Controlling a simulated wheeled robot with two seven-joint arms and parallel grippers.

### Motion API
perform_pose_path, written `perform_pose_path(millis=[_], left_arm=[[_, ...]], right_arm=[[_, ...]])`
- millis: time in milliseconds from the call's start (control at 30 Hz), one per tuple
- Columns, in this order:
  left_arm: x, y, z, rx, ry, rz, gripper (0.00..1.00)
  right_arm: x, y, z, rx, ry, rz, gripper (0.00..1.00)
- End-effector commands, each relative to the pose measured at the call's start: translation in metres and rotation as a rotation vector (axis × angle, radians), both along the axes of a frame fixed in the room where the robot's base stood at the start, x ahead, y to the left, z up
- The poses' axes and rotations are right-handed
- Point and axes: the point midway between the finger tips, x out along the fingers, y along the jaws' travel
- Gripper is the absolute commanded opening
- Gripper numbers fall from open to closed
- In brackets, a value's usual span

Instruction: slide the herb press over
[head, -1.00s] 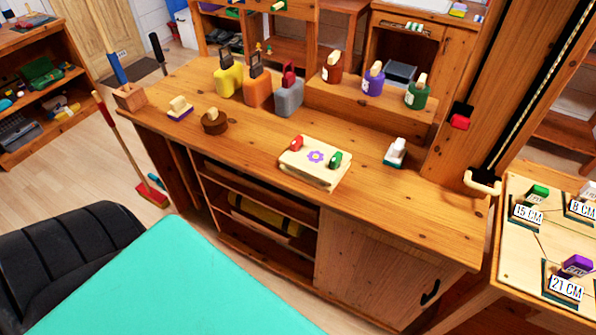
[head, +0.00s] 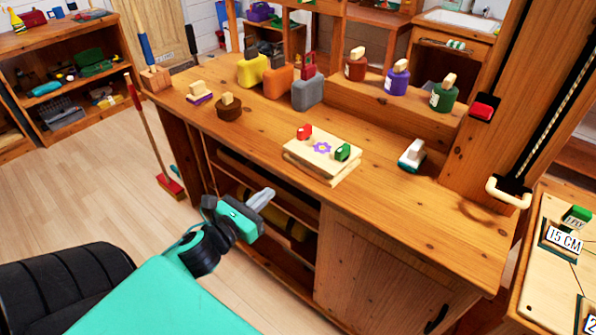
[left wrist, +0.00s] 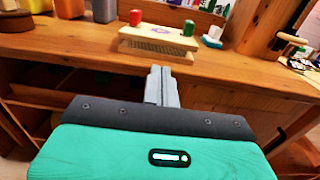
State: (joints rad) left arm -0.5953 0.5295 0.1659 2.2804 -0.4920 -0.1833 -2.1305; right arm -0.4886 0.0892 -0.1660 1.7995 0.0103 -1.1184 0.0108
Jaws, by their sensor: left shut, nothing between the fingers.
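The herb press (head: 325,157) is a pale wooden block of stacked boards with a purple flower on top and a red and a green knob. It lies flat near the front edge of the wooden workbench (head: 390,210). It also shows in the left wrist view (left wrist: 150,42), straight beyond my fingers. My left gripper (head: 265,198) is shut and empty, in front of the bench and lower left of the press, apart from it. Its fingers also show in the left wrist view (left wrist: 161,85). My right gripper is not in view.
A white-topped teal block (head: 412,156) stands right of the press. A round brown stamp (head: 229,107) and a purple-based one (head: 199,93) stand left. Coloured jugs (head: 307,88) and bottles (head: 398,78) stand behind. The bench top around the press is clear.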

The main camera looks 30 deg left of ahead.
Motion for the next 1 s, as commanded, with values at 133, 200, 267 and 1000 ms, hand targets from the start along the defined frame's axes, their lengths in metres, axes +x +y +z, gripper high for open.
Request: perform_pose_path(millis=[133, 200, 267, 1000], left_arm=[[0.015, -0.001, 0.002, -0.001, -0.002, 0.000, 0.00], [0.024, -0.001, 0.002, -0.002, -0.002, 0.000, 0.00], [0.032, -0.001, 0.001, -0.003, -0.002, 0.001, 0.00], [0.127, -0.008, 0.000, -0.006, 0.002, 0.002, 0.00]], right_arm=[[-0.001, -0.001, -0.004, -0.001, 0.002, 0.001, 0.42], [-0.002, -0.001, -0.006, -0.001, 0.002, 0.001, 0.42], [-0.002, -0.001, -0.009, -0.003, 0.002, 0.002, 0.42], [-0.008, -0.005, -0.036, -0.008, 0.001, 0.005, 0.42]])
